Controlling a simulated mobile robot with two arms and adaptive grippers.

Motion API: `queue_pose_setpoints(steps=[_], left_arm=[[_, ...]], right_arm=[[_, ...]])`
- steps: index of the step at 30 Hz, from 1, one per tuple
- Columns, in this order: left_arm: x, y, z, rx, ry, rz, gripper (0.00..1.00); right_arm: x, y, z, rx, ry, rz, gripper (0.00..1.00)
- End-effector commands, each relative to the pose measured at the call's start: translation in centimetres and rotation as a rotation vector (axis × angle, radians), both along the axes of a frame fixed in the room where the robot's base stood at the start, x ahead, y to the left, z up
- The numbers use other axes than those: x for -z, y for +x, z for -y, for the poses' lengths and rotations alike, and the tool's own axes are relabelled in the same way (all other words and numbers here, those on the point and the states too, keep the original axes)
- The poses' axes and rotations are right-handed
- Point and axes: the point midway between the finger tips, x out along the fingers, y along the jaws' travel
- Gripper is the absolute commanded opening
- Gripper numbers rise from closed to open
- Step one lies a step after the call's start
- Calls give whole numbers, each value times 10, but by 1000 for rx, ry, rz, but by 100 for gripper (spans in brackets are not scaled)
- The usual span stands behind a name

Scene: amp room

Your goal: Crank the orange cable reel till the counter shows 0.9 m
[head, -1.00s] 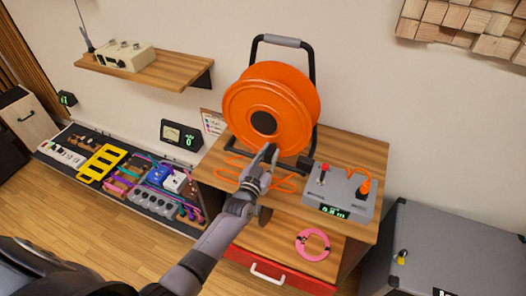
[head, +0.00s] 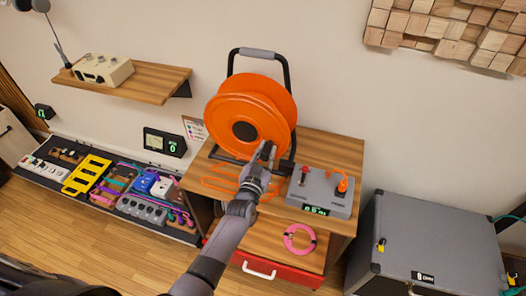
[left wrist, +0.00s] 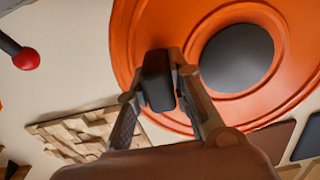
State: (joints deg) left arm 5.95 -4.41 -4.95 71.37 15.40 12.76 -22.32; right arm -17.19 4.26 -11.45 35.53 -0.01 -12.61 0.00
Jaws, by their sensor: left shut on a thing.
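The orange cable reel (head: 232,108) stands upright in its black frame on a wooden cabinet. My left gripper (head: 266,152) is at the lower right of the reel's dark hub. In the left wrist view my left gripper (left wrist: 160,88) is shut on the dark crank handle (left wrist: 157,78), in front of the orange reel face (left wrist: 290,75). The handle is mostly hidden in the head view. The counter (head: 316,210) on the grey control box (head: 330,190) shows small green characters that look like 0.9 m. My right gripper is out of view.
The box carries a red-knobbed lever (head: 304,170) and an orange plug (head: 343,184). Orange cable (head: 215,183) lies loosely below the reel. A pink cable coil (head: 299,238) lies on the lower wooden surface. A grey case (head: 430,235) stands at right, a pedalboard (head: 110,190) at left.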

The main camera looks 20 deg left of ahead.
Motion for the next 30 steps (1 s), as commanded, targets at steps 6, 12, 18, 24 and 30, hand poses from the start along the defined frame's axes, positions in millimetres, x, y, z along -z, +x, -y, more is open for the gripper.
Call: queue_pose_setpoints(steps=[6,12,18,24,30], left_arm=[[-18,1,2,0,2,6,0],[-43,1,-1,-1,1,7,0],[-50,2,-3,-1,1,8,0],[-73,2,-14,-2,3,9,0],[-76,2,-18,-2,1,8,0]], right_arm=[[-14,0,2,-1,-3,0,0],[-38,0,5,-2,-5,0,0],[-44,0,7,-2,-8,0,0],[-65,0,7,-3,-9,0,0],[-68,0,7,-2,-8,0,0]])
